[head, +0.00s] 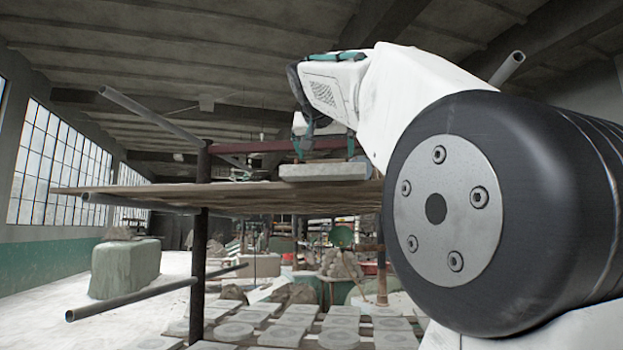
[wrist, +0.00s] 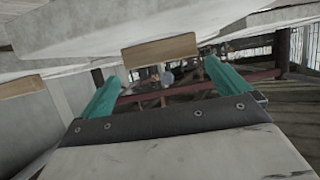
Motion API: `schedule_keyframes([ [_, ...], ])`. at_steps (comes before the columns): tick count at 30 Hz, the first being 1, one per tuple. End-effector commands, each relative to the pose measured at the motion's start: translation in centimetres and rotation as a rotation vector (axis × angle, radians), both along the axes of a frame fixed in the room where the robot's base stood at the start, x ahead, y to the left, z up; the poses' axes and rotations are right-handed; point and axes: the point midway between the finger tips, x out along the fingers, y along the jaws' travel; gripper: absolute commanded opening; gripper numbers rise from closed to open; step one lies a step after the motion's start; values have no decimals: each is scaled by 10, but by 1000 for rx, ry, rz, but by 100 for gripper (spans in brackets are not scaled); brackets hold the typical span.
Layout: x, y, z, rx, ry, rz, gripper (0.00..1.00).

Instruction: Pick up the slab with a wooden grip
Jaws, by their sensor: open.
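A pale grey slab (head: 325,172) lies flat on the wooden shelf in the head view, near the right end of the visible board. My gripper (head: 325,150) is just above it, pointing down, with teal fingers apart. In the wrist view a large pale slab (wrist: 110,22) fills the top, with a tan wooden grip (wrist: 160,52) on it. My open gripper (wrist: 165,85) has a finger on each side of that grip's line, and nothing is held. The grip appears around or beyond the fingertips; contact cannot be told. A second wooden grip (wrist: 22,87) shows at the left.
The wooden shelf (head: 140,197) rests on metal pipes and a dark post (head: 198,265). A pipe (head: 150,115) sticks out above it. Below are several pale slabs (head: 285,335) and a covered block (head: 124,268). The shelf's left part looks clear.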

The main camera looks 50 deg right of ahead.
Motion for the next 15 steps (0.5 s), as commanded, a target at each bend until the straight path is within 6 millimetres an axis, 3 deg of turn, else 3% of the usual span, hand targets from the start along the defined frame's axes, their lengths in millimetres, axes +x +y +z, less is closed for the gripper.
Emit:
schedule_keyframes([
  [10,23,-33,-21,1,1,-1,100],
  [15,25,-38,-23,0,-2,1,100],
])
